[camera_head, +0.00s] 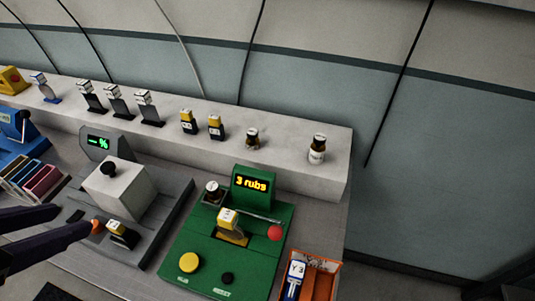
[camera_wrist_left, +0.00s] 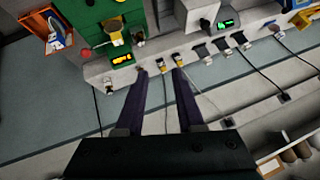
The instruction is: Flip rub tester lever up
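The green rub tester (camera_head: 212,262) stands on the bench right of centre, with a lit display (camera_head: 252,184) reading "3 rubs". A thin metal rod runs across its top, and a red ball knob (camera_head: 275,232) is at its right side, low beside the body. A yellow-topped module (camera_head: 230,222) sits in the tester under the rod. In the left wrist view the tester (camera_wrist_left: 102,18) and red knob (camera_wrist_left: 85,53) are at upper left. My left gripper (camera_head: 76,219) is at the left edge, well apart from the lever; its fingers (camera_wrist_left: 160,72) are spread and empty. My right gripper is not in view.
A grey tester (camera_head: 174,222) with a white block and a "%" display stands left of the green one. An orange bin (camera_head: 325,263) with a blue-white module is close on its right. Several small bottles and modules line the raised shelf (camera_head: 285,148) behind.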

